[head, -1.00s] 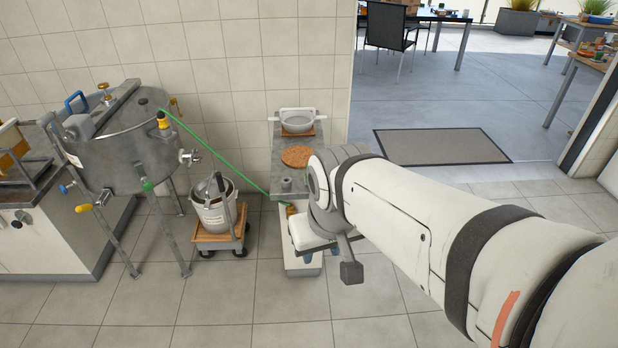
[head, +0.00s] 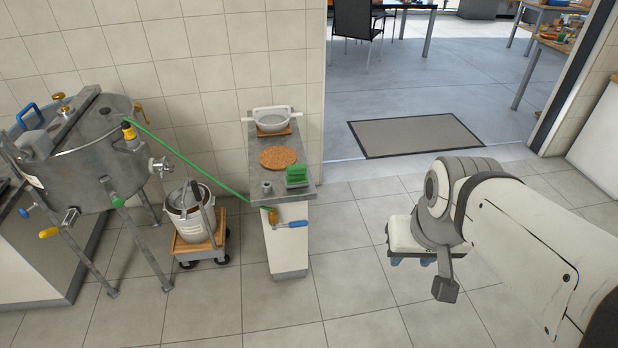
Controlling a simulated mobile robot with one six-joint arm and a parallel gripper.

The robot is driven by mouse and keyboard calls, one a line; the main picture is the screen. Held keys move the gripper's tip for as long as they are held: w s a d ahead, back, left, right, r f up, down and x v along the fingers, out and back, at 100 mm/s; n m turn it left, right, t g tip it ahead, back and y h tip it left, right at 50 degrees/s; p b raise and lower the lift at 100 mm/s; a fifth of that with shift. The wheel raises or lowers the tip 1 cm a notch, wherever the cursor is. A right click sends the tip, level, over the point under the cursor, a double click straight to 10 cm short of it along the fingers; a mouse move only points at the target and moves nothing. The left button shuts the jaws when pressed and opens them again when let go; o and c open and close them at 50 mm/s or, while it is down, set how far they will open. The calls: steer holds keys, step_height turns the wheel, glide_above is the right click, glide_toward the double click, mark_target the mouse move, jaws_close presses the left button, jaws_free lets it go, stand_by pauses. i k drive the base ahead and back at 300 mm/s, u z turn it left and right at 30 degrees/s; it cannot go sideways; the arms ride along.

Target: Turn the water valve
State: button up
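A valve with a blue lever (head: 292,224) sits on the front of the narrow counter (head: 283,182), just below its top. The lever points right, roughly level. A yellow hose fitting (head: 272,215) is beside it, and a green hose (head: 185,160) runs from there up to the steel tank (head: 80,165). My gripper (head: 410,260) hangs to the right of the counter, apart from the valve. Its fingers are small and mostly hidden under the white housing, so I cannot tell their opening.
The counter top holds a white strainer (head: 272,121), a round cork mat (head: 278,158) and a green block (head: 297,175). A bucket (head: 188,212) stands on a wheeled dolly (head: 200,248) to the left. A doormat (head: 417,135) lies behind. Floor before the counter is clear.

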mark_target(303, 223)
steer(key=u, duration=0.05)
steer(key=i, duration=1.5)
steer(key=z, duration=0.05)
